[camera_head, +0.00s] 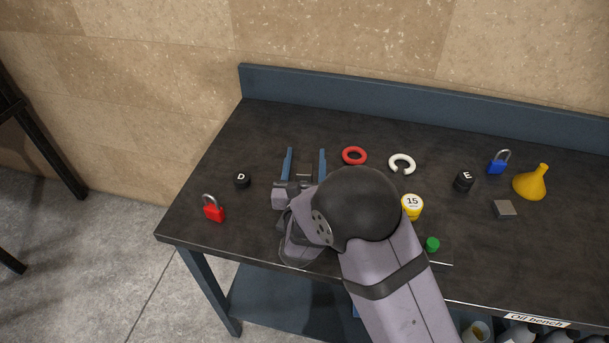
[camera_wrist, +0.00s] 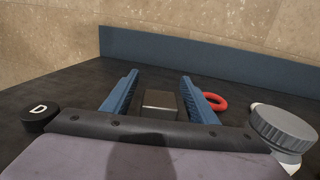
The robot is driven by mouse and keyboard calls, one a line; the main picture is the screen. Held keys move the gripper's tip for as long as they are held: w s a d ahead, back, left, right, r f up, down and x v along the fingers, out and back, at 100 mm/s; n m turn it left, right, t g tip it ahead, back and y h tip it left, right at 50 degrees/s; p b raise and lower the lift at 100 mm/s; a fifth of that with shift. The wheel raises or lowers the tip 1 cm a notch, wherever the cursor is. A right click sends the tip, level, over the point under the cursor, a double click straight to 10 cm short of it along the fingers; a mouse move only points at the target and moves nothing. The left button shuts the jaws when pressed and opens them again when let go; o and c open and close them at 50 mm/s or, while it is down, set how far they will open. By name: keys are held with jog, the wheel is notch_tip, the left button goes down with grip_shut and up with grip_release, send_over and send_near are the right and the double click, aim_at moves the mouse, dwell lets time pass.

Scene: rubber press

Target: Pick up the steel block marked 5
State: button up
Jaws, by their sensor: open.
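A small steel block (camera_wrist: 160,104) sits between the two blue fingers of my gripper (camera_wrist: 159,78) in the wrist view, with a gap on both sides. Part of this block (camera_head: 304,175) shows between the fingers in the camera_head view. My gripper (camera_head: 305,161) is open, low over the left part of the bench. A second grey metal block (camera_head: 504,209) lies at the right of the bench. I can read no number on either block.
Near my gripper are a black cap marked D (camera_head: 242,180), a red padlock (camera_head: 214,209) and a red ring (camera_head: 354,156). A white open ring (camera_head: 402,163), a yellow 15 weight (camera_head: 412,206) and a yellow funnel (camera_head: 531,183) stand further right. The bench (camera_head: 185,215) has a raised back edge.

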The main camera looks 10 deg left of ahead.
jog(key=shift+c, duration=0.7)
grip_shut()
jog(key=shift+w+r, duration=0.1)
jog(key=shift+r, duration=0.05)
jog(key=shift+r, duration=0.15)
jog(key=shift+r, duration=0.6)
notch_tip(320, 180, up, 17)
jog(key=b, duration=0.1)
jog(key=shift+f+b, duration=0.2)
jog(key=shift+b, duration=0.15)
